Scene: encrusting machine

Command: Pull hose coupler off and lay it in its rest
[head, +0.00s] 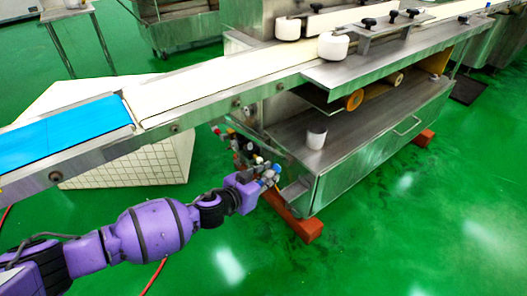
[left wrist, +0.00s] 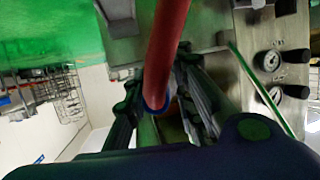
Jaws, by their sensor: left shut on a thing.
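My left gripper (head: 268,176) reaches the pneumatic fittings at the near end of the machine, under the conveyor. In the left wrist view its two fingers (left wrist: 168,108) are closed around the end of a red hose (left wrist: 169,45). A blue ring, seemingly part of the hose coupler (left wrist: 157,104), shows at the hose end between the fingers. In the head view the coupler is too small to make out clearly. Whether it still sits on its fitting, I cannot tell. I cannot pick out the rest. My right gripper is not in view.
The conveyor with a blue belt (head: 60,132) runs above my left arm. A steel cabinet (head: 370,150) on red feet (head: 304,226) stands right of the gripper. The green floor (head: 400,245) in front is clear.

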